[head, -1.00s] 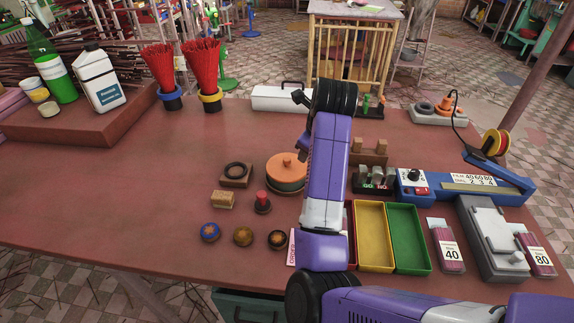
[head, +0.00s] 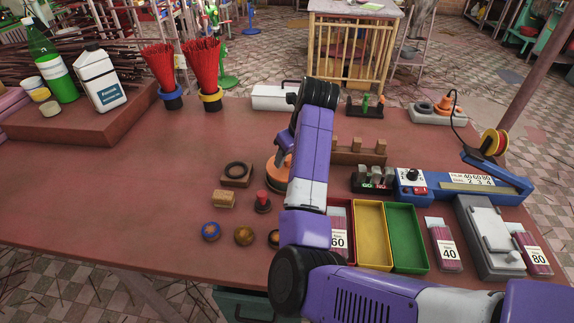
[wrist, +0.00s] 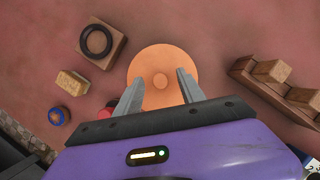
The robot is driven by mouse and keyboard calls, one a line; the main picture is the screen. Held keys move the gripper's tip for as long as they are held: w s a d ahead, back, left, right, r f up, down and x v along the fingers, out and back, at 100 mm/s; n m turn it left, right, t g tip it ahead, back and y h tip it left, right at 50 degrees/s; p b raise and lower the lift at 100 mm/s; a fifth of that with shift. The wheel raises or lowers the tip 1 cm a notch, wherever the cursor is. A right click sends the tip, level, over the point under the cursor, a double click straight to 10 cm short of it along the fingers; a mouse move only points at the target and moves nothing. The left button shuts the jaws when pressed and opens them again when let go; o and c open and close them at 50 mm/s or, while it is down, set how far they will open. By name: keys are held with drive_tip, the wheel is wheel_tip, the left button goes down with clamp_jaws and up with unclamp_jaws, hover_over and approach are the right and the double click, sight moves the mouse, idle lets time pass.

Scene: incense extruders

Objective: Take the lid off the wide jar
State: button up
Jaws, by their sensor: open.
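The wide jar's orange lid (wrist: 162,68) is round with a small raised knob at its centre, seen from above in the wrist view. In the head view the lid (head: 272,176) is partly hidden behind my purple arm, and most of the jar body is hidden. My gripper (wrist: 155,82) is open over the lid, its two grey fingers on either side of the knob from this angle. I cannot tell its exact height above the lid. The fingers appear empty. In the head view my arm hides the fingertips.
A wooden block with a black ring (wrist: 97,41) and a small wooden block (wrist: 72,83) lie left of the jar. A red-knobbed stamp (head: 262,200) stands close in front. A stepped wooden rack (head: 352,156) is on the right. Yellow (head: 373,262) and green (head: 405,258) trays lie front right.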

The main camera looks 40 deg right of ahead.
drive_tip(key=shift+w+f, duration=0.1)
drive_tip(key=shift+f, duration=0.1)
clamp_jaws()
drive_tip(key=shift+r, duration=0.15)
